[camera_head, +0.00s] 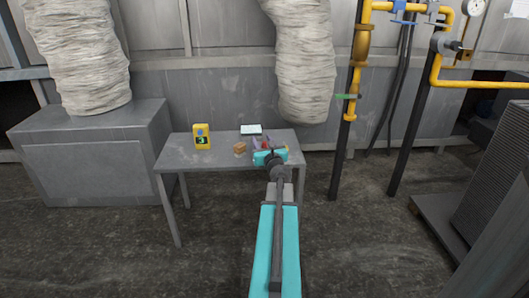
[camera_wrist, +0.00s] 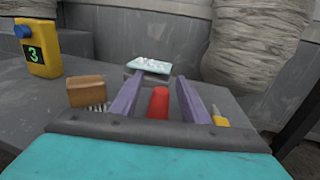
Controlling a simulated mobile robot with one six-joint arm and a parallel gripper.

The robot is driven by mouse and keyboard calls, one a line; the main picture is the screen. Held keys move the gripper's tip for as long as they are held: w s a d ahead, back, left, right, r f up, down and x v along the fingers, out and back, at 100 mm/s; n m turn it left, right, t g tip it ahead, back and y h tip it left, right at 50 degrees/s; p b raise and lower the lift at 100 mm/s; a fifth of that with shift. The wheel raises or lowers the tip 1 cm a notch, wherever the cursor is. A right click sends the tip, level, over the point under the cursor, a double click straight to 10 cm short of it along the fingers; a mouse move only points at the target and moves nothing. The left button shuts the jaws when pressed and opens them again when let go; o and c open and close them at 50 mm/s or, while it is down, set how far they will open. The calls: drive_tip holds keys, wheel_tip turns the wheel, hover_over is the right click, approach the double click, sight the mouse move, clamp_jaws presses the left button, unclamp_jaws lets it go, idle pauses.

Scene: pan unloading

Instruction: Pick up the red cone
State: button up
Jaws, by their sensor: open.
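The red cone (camera_wrist: 158,103) shows in the wrist view as a red, upright-looking shape between the two purple fingers of my gripper (camera_wrist: 160,82). Gaps show on both sides of it, so the fingers are open and not closed on it. Its lower part is hidden behind the dark gripper body. In the head view my gripper (camera_head: 262,145) is over the right part of the grey table (camera_head: 180,157), and the arm hides most of what is there.
A brown brush (camera_wrist: 86,91) lies left of the fingers. A scale-like object with a pale top (camera_wrist: 150,66) is behind. A small yellow item (camera_wrist: 220,121) sits to the right, near the table's edge.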

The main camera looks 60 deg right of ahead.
clamp_jaws()
idle(0.3)
drive_tip(key=shift+r, duration=0.2)
drive_tip(key=shift+r+p, duration=1.35)
drive_tip(key=shift+r, duration=0.25)
drive_tip(key=shift+s+a+r, duration=0.15)
drive_tip(key=shift+s, duration=0.15)
drive_tip(key=s+a+p, duration=0.1)
drive_tip(key=s, duration=0.2)
drive_tip(key=s+a+p, duration=0.1)
drive_tip(key=s+a, duration=0.1)
drive_tip(key=s, duration=0.1)
drive_tip(key=s+a+p, duration=0.1)
drive_tip(key=s, duration=0.2)
drive_tip(key=shift+a+r, duration=0.35)
drive_tip(key=shift+r, duration=0.05)
drive_tip(key=shift+r+p, duration=0.1)
drive_tip(key=shift+p, duration=0.3)
drive_tip(key=shift+d+p, duration=0.1)
drive_tip(key=shift+p, duration=0.2)
